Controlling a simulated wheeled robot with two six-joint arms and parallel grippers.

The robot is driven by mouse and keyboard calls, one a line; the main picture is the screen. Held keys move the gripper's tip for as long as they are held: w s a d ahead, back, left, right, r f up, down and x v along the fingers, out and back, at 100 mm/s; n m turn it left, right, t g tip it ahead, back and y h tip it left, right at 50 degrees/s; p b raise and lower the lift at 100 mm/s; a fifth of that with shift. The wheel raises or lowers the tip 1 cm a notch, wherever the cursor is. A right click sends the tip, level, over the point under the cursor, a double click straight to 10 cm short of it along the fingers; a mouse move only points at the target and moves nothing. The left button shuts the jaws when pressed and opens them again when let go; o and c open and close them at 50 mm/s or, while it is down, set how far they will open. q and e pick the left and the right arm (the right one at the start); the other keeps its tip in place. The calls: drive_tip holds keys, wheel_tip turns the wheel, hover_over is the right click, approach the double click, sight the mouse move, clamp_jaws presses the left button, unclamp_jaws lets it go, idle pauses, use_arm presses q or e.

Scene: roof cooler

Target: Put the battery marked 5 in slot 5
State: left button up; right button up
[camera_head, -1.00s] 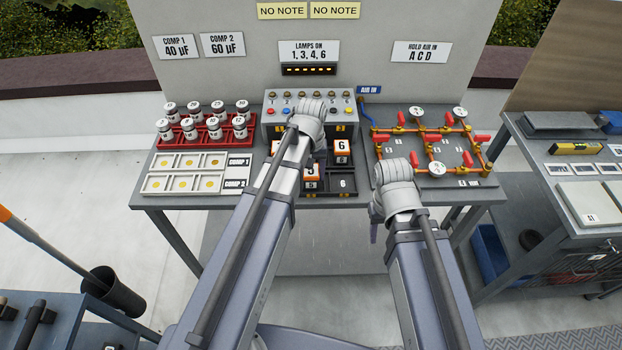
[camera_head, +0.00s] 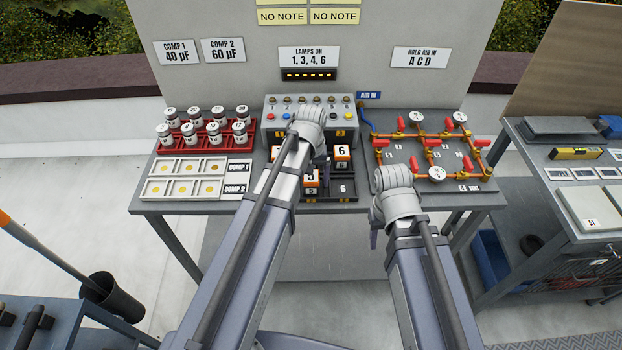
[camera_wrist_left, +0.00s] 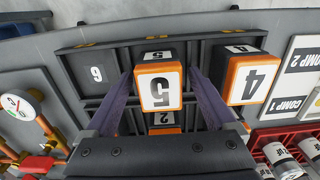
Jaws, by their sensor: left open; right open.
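The battery marked 5 (camera_head: 311,176) is an orange-topped block in the front middle compartment of the dark tray (camera_head: 342,198). It also shows upside down in the left wrist view (camera_wrist_left: 158,86), with a second 5 on its dark side. My left gripper (camera_wrist_left: 160,76) is open, one finger on each side of this battery, with gaps visible. In the head view my left arm hides part of the tray. The compartment marked 6 (camera_wrist_left: 97,73) is empty. My right gripper (camera_head: 375,238) is open in front of the bench, partly hidden by its wrist.
The battery marked 4 (camera_wrist_left: 248,78) stands beside the 5, and one marked 2 (camera_wrist_left: 165,119) behind it. The battery marked 6 (camera_head: 341,152) is at the back right. A switch box (camera_head: 270,125), a red canister rack (camera_head: 180,149) and orange pipework (camera_head: 410,160) surround the tray.

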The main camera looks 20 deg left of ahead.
use_arm(q)
wheel_tip(320, 180, up, 12)
drive_tip(key=p, duration=1.2)
drive_tip(key=s+d+m+y, duration=0.1)
drive_tip(key=s+d+m, duration=0.6)
drive_tip(key=s+d, duration=0.3)
drive_tip(key=s, duration=0.4)
drive_tip(key=shift+s+d+r, duration=0.15)
drive_tip(key=shift+d+r, duration=0.05)
drive_tip(key=shift+d, duration=0.05)
drive_tip(key=shift+a, duration=0.1)
